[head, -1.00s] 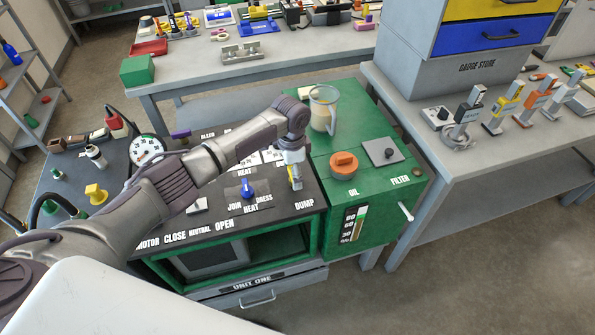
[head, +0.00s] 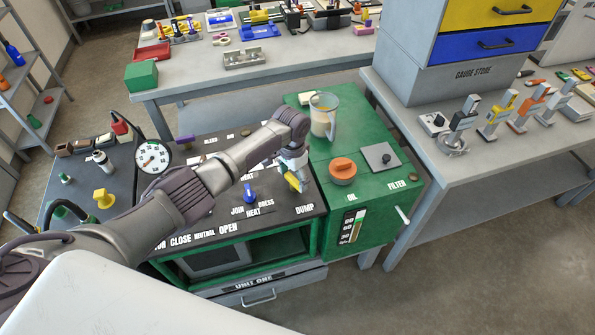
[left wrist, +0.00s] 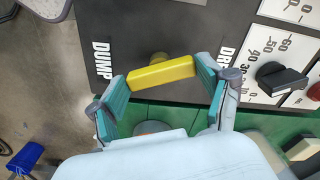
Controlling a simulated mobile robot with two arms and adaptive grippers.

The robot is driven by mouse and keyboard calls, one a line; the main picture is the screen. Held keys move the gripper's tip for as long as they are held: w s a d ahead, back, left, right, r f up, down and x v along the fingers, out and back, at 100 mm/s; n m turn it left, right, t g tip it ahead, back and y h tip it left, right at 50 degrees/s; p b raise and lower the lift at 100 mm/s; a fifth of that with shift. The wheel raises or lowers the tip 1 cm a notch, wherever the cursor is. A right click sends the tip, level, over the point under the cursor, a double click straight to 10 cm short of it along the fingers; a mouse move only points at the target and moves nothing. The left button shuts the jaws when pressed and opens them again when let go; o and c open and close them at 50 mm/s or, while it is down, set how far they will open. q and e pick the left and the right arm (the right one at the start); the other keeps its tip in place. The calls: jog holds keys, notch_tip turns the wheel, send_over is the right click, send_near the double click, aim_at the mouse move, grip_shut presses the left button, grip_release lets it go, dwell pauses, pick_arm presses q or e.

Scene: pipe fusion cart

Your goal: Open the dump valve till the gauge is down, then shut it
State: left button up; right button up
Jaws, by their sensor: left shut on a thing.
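The dump valve's yellow handle (head: 294,183) stands above the DUMP label on the black panel (head: 283,207) of the green cart. My left gripper (head: 292,172) is over it and shut on it. In the left wrist view the handle (left wrist: 160,73) spans between the two teal finger pads of my left gripper (left wrist: 163,78), slightly slanted, with a brass stem behind it. The round white gauge (head: 152,157) stands at the panel's left, its dark needle visible but its reading too small to tell. My right gripper is not in view.
A clear jug (head: 323,115) and an orange oil cap (head: 343,169) are on the green housing right of the valve. A blue knob (head: 249,193) sits left of the valve. My left arm covers much of the panel.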

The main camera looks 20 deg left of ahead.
pick_arm(q)
jog(key=n+p, duration=0.1)
jog(key=n, duration=0.1)
jog(key=n+p, duration=0.1)
jog(key=shift+s+d+n, duration=0.2)
jog(key=shift+d+n, duration=0.1)
jog(key=shift+n, duration=0.1)
jog(key=n+p, duration=0.1)
jog(key=n, duration=0.1)
jog(key=shift+n+p, duration=0.3)
jog(key=shift+p, duration=0.1)
jog(key=n+p, duration=0.1)
jog(key=n, duration=0.2)
jog(key=shift+f+n+p, duration=0.15)
jog(key=shift+n+p, duration=0.45)
jog(key=shift+n, duration=1.2)
jog(key=shift+a, duration=0.1)
jog(key=o, duration=1.1)
jog(key=shift+w, duration=0.15)
